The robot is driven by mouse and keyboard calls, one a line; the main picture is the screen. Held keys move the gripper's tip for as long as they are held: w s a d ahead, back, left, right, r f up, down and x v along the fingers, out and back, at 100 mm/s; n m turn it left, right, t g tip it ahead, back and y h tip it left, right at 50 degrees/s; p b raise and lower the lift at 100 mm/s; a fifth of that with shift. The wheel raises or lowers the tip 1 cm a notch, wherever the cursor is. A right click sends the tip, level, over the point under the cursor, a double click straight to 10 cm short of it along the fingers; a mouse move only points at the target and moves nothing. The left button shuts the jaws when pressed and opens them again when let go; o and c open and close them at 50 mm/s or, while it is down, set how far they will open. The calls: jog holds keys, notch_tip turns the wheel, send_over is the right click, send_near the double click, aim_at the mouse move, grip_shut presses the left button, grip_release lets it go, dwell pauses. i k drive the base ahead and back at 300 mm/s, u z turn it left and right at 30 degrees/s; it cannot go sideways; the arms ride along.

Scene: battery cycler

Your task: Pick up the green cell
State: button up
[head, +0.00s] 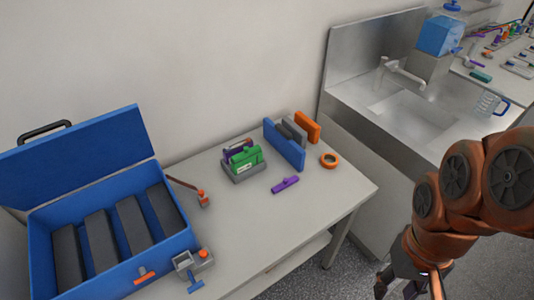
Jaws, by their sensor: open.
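The green cell (246,158) stands upright in a small grey holder (243,175) near the middle of the table. A pale label shows on its front face. A dark purple piece (236,147) stands just behind it in the same holder. My gripper (408,290) is at the bottom edge of the picture, beyond the table's front right side, well apart from the green cell. Its dark fingers are spread and partly cut off by the frame; nothing shows between them.
An open blue case (187,245) with dark slots fills the table's left. Blue (283,147) and orange (307,128) upright blocks, an orange ring (329,160) and a purple piece (285,185) lie right of the holder. Bare tabletop (265,225) is in front. A sink (410,110) is right.

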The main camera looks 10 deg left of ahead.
aim_at(256, 159)
jog(key=i, duration=0.9)
jog(key=u, duration=2.2)
